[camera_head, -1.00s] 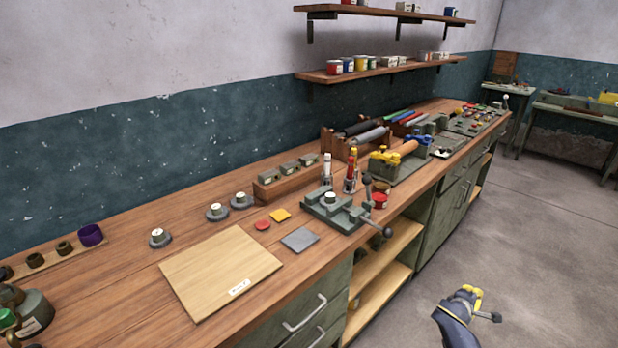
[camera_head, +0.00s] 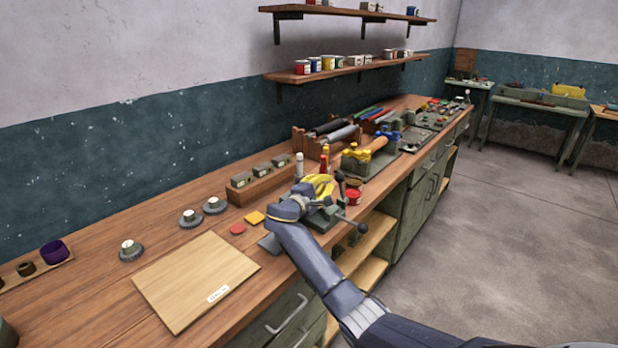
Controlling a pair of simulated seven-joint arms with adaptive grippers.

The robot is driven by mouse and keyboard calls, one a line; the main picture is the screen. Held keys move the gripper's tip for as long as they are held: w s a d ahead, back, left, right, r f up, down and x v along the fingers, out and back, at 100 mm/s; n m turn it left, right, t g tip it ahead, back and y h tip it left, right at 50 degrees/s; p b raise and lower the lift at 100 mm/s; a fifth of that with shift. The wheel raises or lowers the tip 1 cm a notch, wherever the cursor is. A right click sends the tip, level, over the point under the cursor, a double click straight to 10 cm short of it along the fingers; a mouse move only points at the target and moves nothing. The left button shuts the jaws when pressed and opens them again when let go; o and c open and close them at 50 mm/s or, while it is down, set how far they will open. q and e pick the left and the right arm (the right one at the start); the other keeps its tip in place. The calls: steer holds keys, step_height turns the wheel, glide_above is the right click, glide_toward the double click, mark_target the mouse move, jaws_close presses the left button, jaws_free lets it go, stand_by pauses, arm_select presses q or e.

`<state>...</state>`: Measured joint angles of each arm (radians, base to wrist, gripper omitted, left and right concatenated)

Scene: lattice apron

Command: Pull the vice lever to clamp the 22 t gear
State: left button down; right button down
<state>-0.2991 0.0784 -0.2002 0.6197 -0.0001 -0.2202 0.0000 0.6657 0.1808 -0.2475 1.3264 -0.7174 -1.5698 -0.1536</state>
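The green vice (camera_head: 328,222) stands at the bench's front edge. A dark upright lever with a round knob (camera_head: 341,178) rises at its right side. A bar with a ball end (camera_head: 361,228) sticks out toward the front right. My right gripper (camera_head: 320,186), with yellow fingers, is over the vice, left of the upright lever. It hides the vice's jaws and any gear between them. I cannot tell whether it is open or touching anything. Three grey gears with pale hubs sit on the bench: one gear (camera_head: 130,251) and two farther back. Their tooth counts are unreadable. My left gripper is out of view.
A wooden block with grey pieces (camera_head: 262,184) stands behind. A red tin (camera_head: 353,197) and a fixture (camera_head: 372,158) crowd the right side.

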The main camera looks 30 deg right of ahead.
mark_target(341, 188)
steer(key=shift+t+y, duration=0.3)
steer(key=shift+y, duration=0.2)
steer(key=a, duration=0.1)
steer(key=w+a+f, duration=0.1)
steer(key=a+f, duration=0.1)
steer(key=a, duration=0.1)
steer(key=shift+w, duration=0.15)
steer(key=shift+d, duration=0.15)
steer(key=x, duration=1)
steer(key=shift+r, duration=0.1)
steer(key=shift+s+r+m, duration=0.2)
steer(key=shift+s+m, duration=0.05)
steer(key=shift+m, duration=0.05)
